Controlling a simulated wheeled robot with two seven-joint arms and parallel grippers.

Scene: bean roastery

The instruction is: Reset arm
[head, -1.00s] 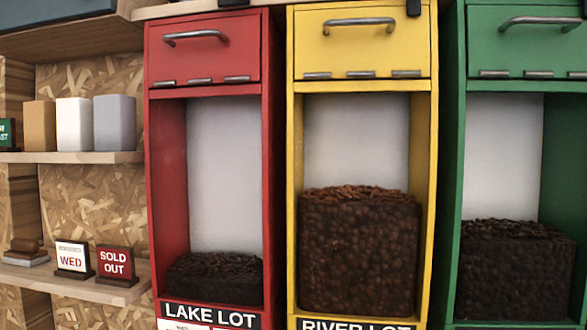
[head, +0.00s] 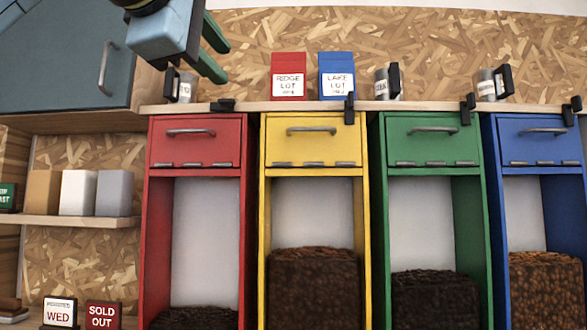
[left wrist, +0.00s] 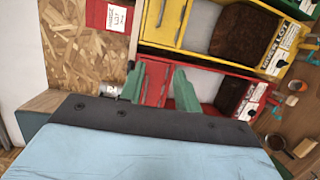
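My left gripper (head: 224,63) reaches in from the top left of the head view, in front of the chipboard wall above the red bin. Its two green fingers are apart with nothing between them. In the left wrist view the gripper (left wrist: 160,68) also shows spread fingers, with the red bin (left wrist: 160,84) beyond them. My right gripper is in neither view.
Red (head: 197,140), yellow (head: 312,140), green (head: 427,140) and blue (head: 539,138) bean bins stand under a wooden shelf (head: 290,106). The shelf holds a red bag (head: 288,76), a blue bag (head: 337,76) and several cups. A dark cabinet (head: 60,65) is at left.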

